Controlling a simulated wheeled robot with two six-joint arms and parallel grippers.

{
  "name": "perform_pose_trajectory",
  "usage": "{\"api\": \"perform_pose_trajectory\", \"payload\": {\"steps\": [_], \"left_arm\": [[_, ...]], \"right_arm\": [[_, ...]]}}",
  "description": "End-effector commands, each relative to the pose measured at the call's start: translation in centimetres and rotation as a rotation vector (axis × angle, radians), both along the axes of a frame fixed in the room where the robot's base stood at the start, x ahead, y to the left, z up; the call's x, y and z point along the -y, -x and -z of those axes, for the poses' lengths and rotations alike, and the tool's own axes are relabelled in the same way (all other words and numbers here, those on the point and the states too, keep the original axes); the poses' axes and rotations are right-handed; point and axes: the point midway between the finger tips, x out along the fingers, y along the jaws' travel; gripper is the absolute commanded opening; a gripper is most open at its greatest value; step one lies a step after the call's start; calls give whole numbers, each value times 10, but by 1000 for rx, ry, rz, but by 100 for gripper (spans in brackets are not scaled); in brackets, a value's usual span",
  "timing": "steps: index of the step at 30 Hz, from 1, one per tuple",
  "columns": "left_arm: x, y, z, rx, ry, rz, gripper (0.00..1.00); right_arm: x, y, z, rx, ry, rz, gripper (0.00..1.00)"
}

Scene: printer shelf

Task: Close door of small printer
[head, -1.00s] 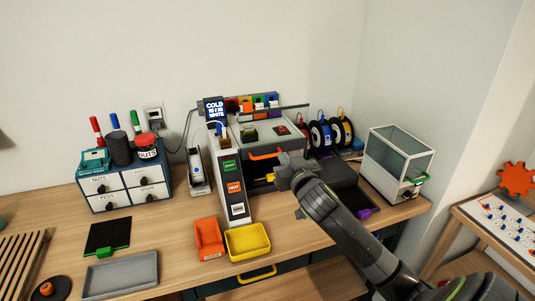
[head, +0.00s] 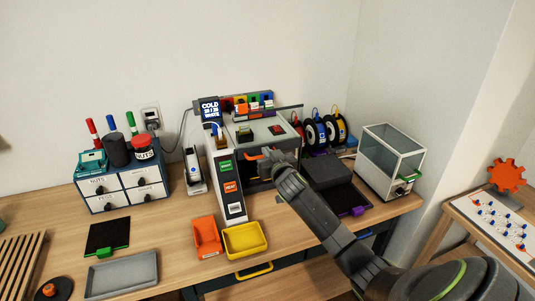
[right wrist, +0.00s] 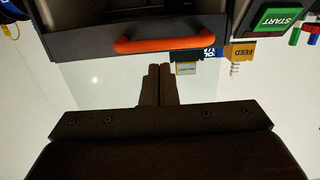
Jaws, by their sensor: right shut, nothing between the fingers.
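The small printer (head: 284,132) stands at the back middle of the bench, with a grey top and a dark front. Its orange door handle (head: 254,156) shows at the upper front, and the handle also shows in the right wrist view (right wrist: 150,45). A dark inside shows under the handle in the head view; how far the door stands open I cannot tell. My right gripper (head: 282,160) is in front of the printer, close to the handle's right end. In the right wrist view its fingers (right wrist: 157,72) are shut and empty, apart from the handle. My left gripper is out of view.
A white column with buttons (head: 229,190) stands left of the printer. Orange (head: 207,240) and yellow (head: 246,240) trays lie before it. A dark box (head: 328,171) and a glass-sided cabinet (head: 389,157) stand to the right. Filament spools (head: 316,134) are behind.

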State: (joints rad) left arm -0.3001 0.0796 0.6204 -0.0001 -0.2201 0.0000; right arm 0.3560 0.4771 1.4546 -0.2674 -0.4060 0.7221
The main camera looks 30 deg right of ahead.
Motion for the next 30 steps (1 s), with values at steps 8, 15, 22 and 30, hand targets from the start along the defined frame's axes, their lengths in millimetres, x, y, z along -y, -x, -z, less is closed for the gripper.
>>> {"api": "perform_pose_trajectory", "payload": {"steps": [8, 15, 22, 30], "left_arm": [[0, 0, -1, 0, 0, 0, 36], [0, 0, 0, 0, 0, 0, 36], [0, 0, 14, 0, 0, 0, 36], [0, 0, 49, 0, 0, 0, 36]], "right_arm": [[0, -1, 9, -1, 0, -1, 0], [0, -1, 9, -1, 0, -1, 0], [0, -1, 23, -1, 0, -1, 0], [0, -1, 58, -2, 0, 0, 0]]}}
